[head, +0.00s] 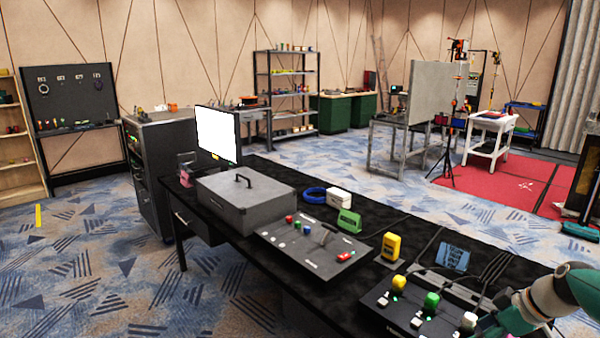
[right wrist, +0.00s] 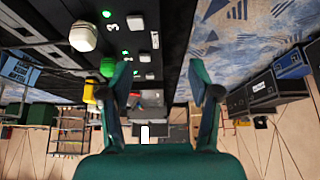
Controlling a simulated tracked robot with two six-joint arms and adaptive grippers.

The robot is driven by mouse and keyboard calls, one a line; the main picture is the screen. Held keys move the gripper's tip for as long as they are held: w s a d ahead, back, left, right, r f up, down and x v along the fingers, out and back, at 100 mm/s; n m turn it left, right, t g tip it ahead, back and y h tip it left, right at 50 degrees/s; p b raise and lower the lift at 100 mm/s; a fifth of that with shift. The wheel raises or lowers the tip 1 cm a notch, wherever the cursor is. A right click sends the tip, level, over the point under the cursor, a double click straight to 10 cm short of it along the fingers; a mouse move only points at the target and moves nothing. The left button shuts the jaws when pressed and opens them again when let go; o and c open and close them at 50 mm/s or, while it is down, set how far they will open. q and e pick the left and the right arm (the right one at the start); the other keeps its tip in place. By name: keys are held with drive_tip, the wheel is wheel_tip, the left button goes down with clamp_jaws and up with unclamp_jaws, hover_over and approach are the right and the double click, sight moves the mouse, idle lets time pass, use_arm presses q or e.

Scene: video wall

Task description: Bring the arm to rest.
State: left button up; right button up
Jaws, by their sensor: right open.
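My right arm (head: 553,293), green and white, comes in at the lower right of the head view, over the near right end of the black table (head: 225,237). In the right wrist view my right gripper (right wrist: 160,88) has its two green fingers spread wide apart with nothing between them. That view is upside down. The button panel (head: 420,310) with yellow, green and white knobs lies close beside the arm; its white knob (right wrist: 83,36) shows in the wrist view. My left gripper is not in view.
On the table stand a grey case (head: 245,203), a control panel (head: 305,252) with coloured buttons, a yellow device (head: 391,246), a green device (head: 349,221) and a monitor (head: 217,134). Open carpet (head: 110,270) lies left of the table. Shelves line the back wall.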

drive_tip(key=s+a+f+g+y+p, duration=0.1)
drive_tip(key=s+a+f+g+p, duration=0.15)
drive_tip(key=s+a+f, duration=0.5)
drive_tip(key=s+a+f+g+y+p, duration=0.1)
drive_tip(key=s+a+f+g, duration=0.15)
drive_tip(key=a+f, duration=0.9)
use_arm(q)
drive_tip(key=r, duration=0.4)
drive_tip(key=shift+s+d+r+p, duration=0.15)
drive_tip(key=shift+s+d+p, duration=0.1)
drive_tip(key=shift+p, duration=0.1)
use_arm(e)
drive_tip(key=s+a+f+m+h, duration=0.1)
drive_tip(key=s+a+f+m, duration=0.3)
drive_tip(key=s, duration=0.3)
drive_tip(key=s+a+f+m+t, duration=0.1)
drive_tip(key=s+a+f+m, duration=0.3)
drive_tip(key=s+m, duration=0.2)
drive_tip(key=shift+s+a+f+h, duration=0.2)
drive_tip(key=shift+s+a+h, duration=0.15)
drive_tip(key=shift+s, duration=0.65)
